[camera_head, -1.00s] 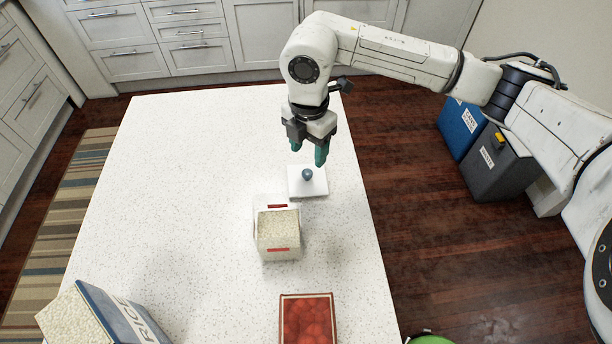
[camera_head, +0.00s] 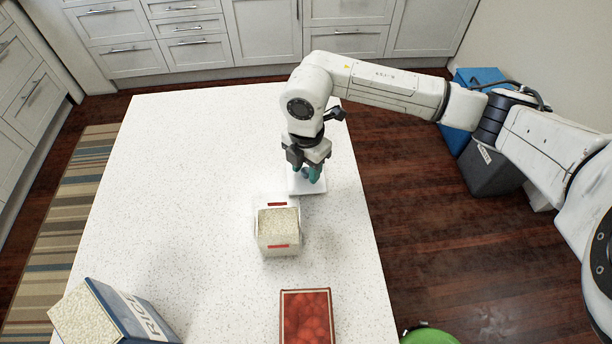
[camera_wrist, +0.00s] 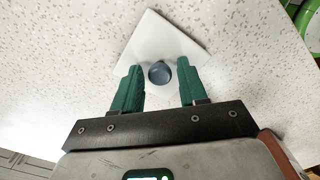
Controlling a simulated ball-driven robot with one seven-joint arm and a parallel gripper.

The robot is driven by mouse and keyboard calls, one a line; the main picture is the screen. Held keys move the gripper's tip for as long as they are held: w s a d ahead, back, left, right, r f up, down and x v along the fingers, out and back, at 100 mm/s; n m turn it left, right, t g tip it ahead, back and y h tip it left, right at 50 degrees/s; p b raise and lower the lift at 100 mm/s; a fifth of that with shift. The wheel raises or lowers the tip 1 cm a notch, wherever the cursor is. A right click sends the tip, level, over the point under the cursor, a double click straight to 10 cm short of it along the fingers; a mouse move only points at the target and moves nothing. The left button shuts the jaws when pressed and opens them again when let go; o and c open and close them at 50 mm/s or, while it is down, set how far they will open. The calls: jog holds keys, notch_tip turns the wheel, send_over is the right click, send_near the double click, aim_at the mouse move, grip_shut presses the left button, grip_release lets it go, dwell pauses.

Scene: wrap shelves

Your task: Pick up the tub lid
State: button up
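The tub lid (camera_head: 307,187) is a white square plate with a round blue-grey knob. It lies flat on the white counter, behind the tub in the head view. In the wrist view the lid (camera_wrist: 160,42) shows with its knob (camera_wrist: 160,73) between the green fingertips. My gripper (camera_head: 307,176) is low over the lid, pointing down, and its fingers (camera_wrist: 160,85) are open on either side of the knob with a gap on each side. The tub (camera_head: 278,245), a clear box with red labels, is full of rice-like grain. My gripper hides part of the lid in the head view.
A box marked RICE (camera_head: 128,312) stands at the front left. A red box (camera_head: 307,318) is at the front edge. A green round thing (camera_head: 430,337) is at the lower right.

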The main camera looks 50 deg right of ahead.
grip_shut()
jog(key=shift+r, duration=0.1)
